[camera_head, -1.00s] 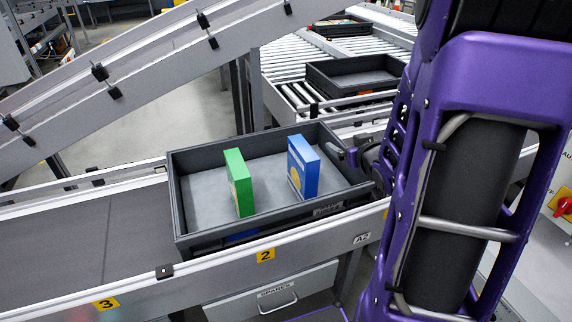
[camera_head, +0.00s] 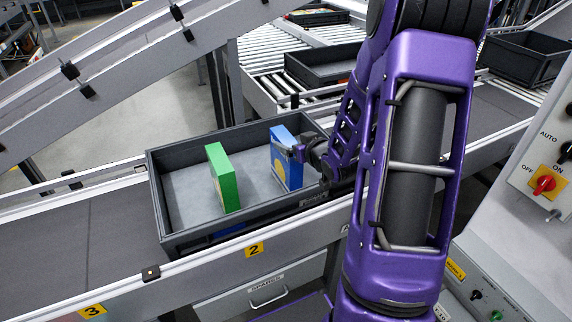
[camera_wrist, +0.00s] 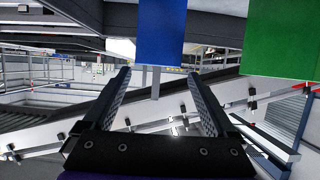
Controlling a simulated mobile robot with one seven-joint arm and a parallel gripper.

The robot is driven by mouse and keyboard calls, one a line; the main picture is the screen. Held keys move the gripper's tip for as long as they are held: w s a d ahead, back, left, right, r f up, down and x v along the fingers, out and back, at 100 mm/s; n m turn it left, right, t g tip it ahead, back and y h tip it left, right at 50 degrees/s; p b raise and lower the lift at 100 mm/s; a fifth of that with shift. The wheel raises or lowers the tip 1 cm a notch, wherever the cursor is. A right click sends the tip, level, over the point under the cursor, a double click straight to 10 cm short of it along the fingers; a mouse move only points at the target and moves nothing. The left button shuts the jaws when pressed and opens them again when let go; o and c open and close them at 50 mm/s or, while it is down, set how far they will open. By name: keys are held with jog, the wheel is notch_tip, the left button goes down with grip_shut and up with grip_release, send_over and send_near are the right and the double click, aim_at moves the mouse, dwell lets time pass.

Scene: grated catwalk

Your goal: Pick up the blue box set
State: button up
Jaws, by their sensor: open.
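The blue box (camera_head: 291,175) stands upright in a dark grey tote (camera_head: 160,206), toward its right end. A green box (camera_head: 222,178) stands upright to its left, with a gap between them. My gripper (camera_head: 308,147) reaches over the tote's right side, close to the blue box's upper right part and partly covering it. In the wrist view my gripper (camera_wrist: 157,73) is open and empty. There the blue box (camera_wrist: 161,32) lies in line with the gap between the fingers, at or just beyond their tips; contact cannot be told. The green box (camera_wrist: 285,40) is at the upper right.
The tote sits on a conveyor belt (camera_head: 75,235) with metal side rails. A sloping metal rail (camera_head: 110,75) crosses behind on the left. Other dark totes stand on rollers (camera_head: 320,68) and at the right (camera_head: 525,62). A control panel (camera_head: 540,165) is at the right.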

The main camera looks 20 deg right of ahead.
aim_at(287, 139)
jog(key=shift+x, duration=3)
jog(key=shift+s+d+f, duration=0.15)
jog(key=shift+d+f, duration=0.05)
grip_shut()
